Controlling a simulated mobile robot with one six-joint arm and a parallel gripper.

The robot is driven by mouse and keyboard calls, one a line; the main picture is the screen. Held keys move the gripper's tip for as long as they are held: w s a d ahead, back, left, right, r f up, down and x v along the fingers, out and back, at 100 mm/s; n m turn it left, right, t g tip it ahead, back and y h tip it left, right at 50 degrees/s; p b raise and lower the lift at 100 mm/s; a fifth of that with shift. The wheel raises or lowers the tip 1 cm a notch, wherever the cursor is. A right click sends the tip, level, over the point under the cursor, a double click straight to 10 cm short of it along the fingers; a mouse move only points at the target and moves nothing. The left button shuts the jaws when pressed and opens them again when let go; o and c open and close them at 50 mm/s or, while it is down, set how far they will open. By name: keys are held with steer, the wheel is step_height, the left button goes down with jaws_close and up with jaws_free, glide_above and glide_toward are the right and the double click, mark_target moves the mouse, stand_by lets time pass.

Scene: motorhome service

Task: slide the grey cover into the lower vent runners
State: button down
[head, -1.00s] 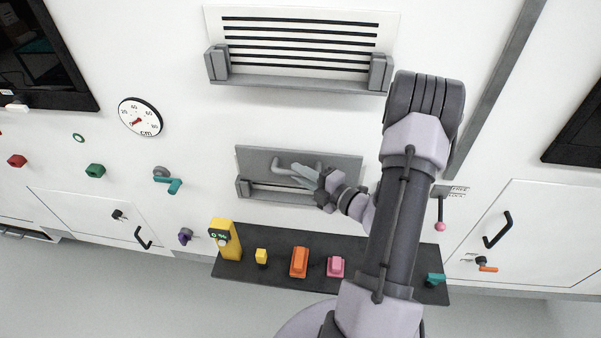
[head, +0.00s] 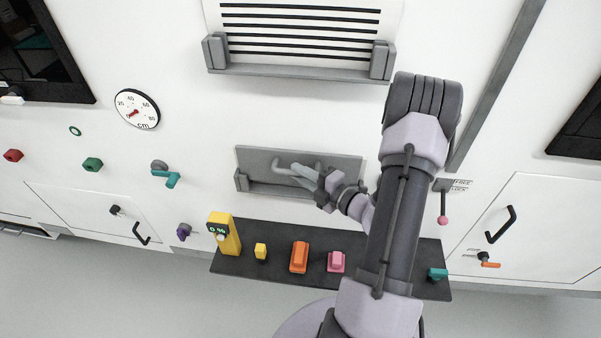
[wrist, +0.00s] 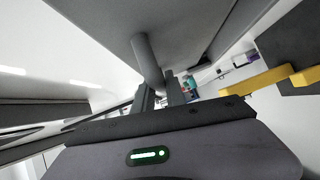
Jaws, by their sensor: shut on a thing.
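The grey cover (head: 340,165) stands over the lower vent in the head view, and no vent slats show past it. Its lower edge is down near the vent's sill. The left lower runner (head: 241,181) shows at the cover's lower left corner; the right runner is hidden behind my arm. My gripper (head: 318,186) is shut on the cover's bar handle (head: 283,170). In the wrist view the cover (wrist: 185,25) fills the top, and its handle (wrist: 147,62) runs down between my fingers (wrist: 162,95). How deep the cover sits in the runners cannot be told.
The upper vent (head: 300,35) is uncovered, with its own runners and sill. Below the lower vent a dark shelf (head: 275,268) carries a yellow device (head: 223,234) and yellow, orange and pink blocks. A lever with a pink knob (head: 443,221) is to the right.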

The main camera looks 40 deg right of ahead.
steer(key=shift+f+b, duration=1.25)
steer(key=shift+f, duration=0.55)
steer(key=c, duration=1.3)
jaws_free()
steer(key=shift+s, duration=0.1)
